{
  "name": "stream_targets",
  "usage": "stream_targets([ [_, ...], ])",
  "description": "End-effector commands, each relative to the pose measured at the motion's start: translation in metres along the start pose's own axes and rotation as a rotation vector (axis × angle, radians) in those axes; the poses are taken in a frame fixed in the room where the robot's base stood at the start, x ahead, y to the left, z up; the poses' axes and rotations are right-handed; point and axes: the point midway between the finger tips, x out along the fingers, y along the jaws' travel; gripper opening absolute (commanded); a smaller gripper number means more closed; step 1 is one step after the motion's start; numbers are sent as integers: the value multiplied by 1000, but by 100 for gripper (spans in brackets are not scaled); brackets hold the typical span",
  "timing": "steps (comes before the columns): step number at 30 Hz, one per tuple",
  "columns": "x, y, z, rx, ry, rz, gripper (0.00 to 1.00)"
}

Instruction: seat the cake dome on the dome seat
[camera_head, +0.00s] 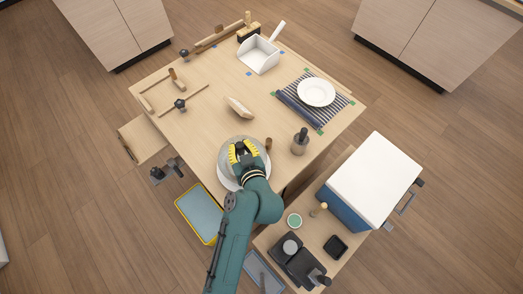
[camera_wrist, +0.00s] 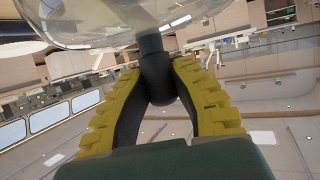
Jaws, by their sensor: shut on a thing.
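My gripper (camera_head: 243,150) is over the near edge of the wooden table. In the wrist view its yellow padded fingers (camera_wrist: 157,85) are shut on the dark knob of the clear cake dome (camera_wrist: 105,18). The dome's glass fills the top of that view. In the head view the grey, see-through dome (camera_head: 226,148) shows around the fingers. A round white plate-like piece (camera_head: 224,180), perhaps the dome seat, shows below it, partly hidden by the dome and my arm. I cannot tell whether the dome touches it.
A dark bottle-like grinder (camera_head: 300,141) and a small brown peg stand right of the dome. A wooden boat-shaped piece (camera_head: 239,107) lies farther back. A white plate (camera_head: 316,92) sits on a striped mat (camera_head: 290,104). A white-lidded cooler (camera_head: 374,180) stands at right. The table's middle is mostly clear.

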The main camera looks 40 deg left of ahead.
Motion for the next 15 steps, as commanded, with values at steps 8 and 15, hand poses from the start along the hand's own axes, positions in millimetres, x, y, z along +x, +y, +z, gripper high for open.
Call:
stream_targets([
  [8, 2, 0, 3, -1, 2, 1, 0],
  [15, 3, 0, 7, -1, 2, 1, 0],
])
